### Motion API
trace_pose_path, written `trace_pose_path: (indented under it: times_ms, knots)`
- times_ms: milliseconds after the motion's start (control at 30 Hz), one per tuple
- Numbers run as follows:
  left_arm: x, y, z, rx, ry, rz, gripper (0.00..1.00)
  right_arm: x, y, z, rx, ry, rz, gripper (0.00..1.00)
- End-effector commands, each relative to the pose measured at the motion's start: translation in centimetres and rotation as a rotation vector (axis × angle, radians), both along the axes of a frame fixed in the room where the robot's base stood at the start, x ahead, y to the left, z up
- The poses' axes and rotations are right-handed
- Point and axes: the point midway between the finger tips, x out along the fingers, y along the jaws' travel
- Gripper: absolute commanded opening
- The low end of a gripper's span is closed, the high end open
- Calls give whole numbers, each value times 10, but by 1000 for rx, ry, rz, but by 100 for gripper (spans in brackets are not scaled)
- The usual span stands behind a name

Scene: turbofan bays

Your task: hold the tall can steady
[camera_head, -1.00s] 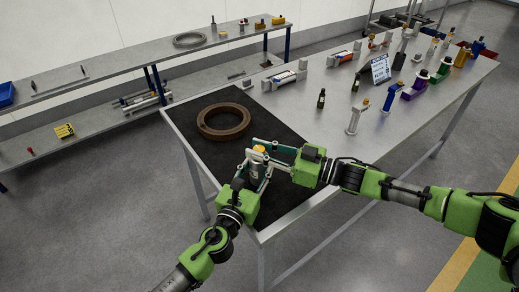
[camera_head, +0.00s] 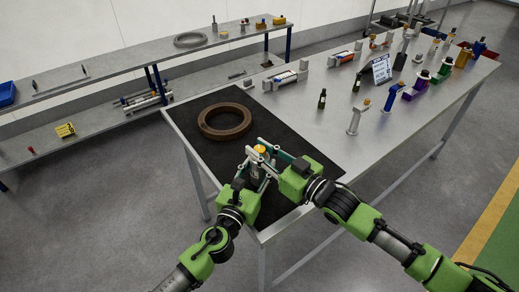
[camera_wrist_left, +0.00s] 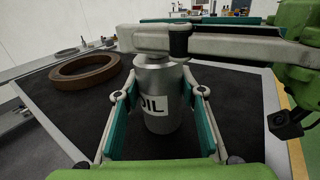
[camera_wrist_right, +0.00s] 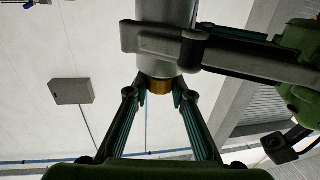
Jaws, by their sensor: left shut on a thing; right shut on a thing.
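The tall can (camera_wrist_left: 160,98) is a grey metal cylinder with a white label reading "OIL". It stands upright on the black mat (camera_head: 212,166) near the front of the table. Its yellow cap (camera_head: 260,149) shows on top in the head view; it also appears gold in the right wrist view (camera_wrist_right: 160,86). My left gripper (camera_head: 257,174) is shut on the can body, one finger on each side. My right gripper (camera_head: 264,153) is shut at the cap, above the left one. The fingers hide part of the can in the head view.
A brown ring (camera_head: 224,121) lies on the mat behind the grippers. A dark bottle (camera_head: 322,98), a grey stand (camera_head: 355,120) and several coloured fixtures stand further right on the table. A low shelf (camera_head: 100,85) is at the back left. The mat's right part is clear.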

Motion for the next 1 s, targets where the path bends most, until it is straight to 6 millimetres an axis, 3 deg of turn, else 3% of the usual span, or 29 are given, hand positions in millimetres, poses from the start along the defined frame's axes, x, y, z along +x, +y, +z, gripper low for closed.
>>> trace_pose_path:
  times_ms: [233,267,333,733,1000]
  knots:
    - [-1,-1,0,1,1,-3,13,-1,2,2,5,-2,5,0]
    - [-1,-1,0,1,1,-3,13,-1,2,2,5,-2,5,24]
    - [-1,-1,0,1,1,-3,13,-1,2,2,5,-2,5,40]
    - [0,0,0,0,1,-1,13,-3,-3,0,1,0,1,40]
    - [0,0,-1,0,1,1,13,-37,-37,-2,-2,4,0,40]
